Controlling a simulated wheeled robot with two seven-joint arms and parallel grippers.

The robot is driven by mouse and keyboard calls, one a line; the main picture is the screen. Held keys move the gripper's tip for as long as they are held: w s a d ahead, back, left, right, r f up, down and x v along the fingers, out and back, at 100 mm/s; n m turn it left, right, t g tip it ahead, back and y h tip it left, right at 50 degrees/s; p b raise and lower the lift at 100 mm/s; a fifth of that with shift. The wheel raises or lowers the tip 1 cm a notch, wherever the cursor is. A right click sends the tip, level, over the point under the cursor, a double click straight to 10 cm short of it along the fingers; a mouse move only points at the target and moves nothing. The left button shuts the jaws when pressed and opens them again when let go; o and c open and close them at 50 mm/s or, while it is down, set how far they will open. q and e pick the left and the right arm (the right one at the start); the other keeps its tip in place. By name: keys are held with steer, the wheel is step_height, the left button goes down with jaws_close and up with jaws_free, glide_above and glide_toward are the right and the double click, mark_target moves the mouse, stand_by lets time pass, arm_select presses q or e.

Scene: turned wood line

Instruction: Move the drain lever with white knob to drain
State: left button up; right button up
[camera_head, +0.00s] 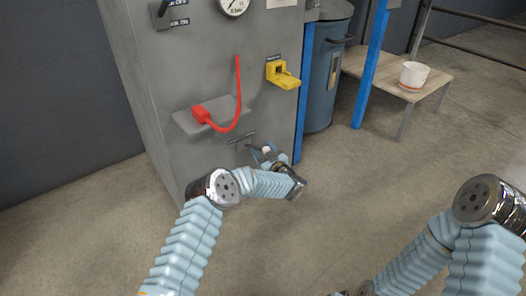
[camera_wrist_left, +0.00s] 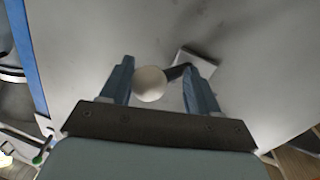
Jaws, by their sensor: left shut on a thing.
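The drain lever's white knob (camera_wrist_left: 150,84) sits between the two fingers of my left gripper (camera_wrist_left: 159,86) in the left wrist view. The lever's short dark arm (camera_wrist_left: 177,72) runs from the knob toward a pale square plate (camera_wrist_left: 190,58) on the cabinet face, partly behind the right-hand finger. In the head view my left gripper (camera_head: 268,153) is low on the front of the grey cabinet (camera_head: 180,100), below a small label, shut on the knob. The gripper hides much of the lever. My right arm shows at the lower right; its gripper is out of view.
A gauge (camera_head: 233,6) is at the top. The front floor is clear.

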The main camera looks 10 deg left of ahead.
arm_select(q)
steer(key=shift+w+a+r, duration=0.3)
steer(key=shift+w+r, duration=0.15)
steer(key=shift+r, duration=0.05)
steer(key=o, duration=1)
steer(key=shift+w+f, duration=0.15)
steer(key=shift+s+d, duration=0.3)
steer(key=v, duration=0.4)
steer(key=p+v, duration=0.1)
steer(key=v, duration=0.4)
steer(key=p+v, duration=0.1)
steer(key=v, duration=0.3)
steer(key=shift+s+d+f, duration=0.1)
steer(key=shift+s+f, duration=0.15)
steer(key=shift+f, duration=0.1)
steer(key=shift+f, duration=0.1)
